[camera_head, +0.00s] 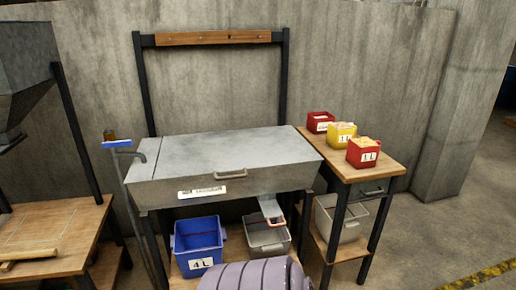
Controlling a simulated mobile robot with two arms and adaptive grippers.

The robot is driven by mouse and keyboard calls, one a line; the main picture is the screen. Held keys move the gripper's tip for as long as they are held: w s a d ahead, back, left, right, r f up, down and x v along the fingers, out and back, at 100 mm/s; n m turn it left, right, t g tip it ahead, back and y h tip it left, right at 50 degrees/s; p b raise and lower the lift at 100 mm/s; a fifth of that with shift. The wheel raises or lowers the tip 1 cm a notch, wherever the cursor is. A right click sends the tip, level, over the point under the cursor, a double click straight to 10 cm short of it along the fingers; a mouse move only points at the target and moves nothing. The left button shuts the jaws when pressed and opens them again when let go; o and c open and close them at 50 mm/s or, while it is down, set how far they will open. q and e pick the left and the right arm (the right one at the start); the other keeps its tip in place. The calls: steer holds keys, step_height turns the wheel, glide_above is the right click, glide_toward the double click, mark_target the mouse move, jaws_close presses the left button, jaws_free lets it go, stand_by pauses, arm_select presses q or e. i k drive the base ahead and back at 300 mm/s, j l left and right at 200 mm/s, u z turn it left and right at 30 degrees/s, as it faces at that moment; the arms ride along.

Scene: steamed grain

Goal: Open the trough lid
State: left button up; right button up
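The grey metal trough (165,192) stands against the concrete wall in the middle of the head view. Its flat lid (228,150) lies shut over the top, with a seam near the left end. A pale bar handle (220,175) sits at the front edge of the lid. A white label is on the trough's front face, left of the handle. The inside of the trough is hidden. Neither of my grippers is in view, and nothing touches the handle.
A blue bin (197,241) and a grey bin (267,234) are below the trough. A wooden side table (378,165) at right holds red and yellow tubs.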

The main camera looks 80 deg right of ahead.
mark_target(182, 156)
steer(key=z, duration=2.4)
